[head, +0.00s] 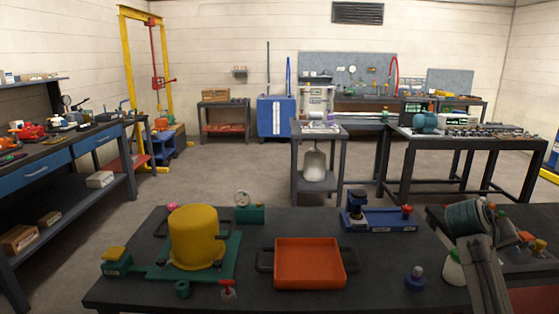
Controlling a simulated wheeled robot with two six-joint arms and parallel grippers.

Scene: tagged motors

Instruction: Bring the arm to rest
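My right arm comes in at the lower right, and its gripper (478,240) is raised over the right end of the work area. A ribbed teal motor-like cylinder (464,216) shows right at the gripper's end. I cannot tell whether the gripper holds it or only overlaps it in the picture, as the fingertips are not clear. My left gripper is out of view. On the dark front table (385,262) stand a yellow cylindrical housing (194,235) on a green base and an empty orange tray (308,262) with dark handles.
A blue fixture (380,218) stands at the table's back right, and a small blue knob-like part (415,278) near its front right. A green-and-white bottle (453,268) is beside my arm. Another teal motor (426,122) sits on the far bench.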

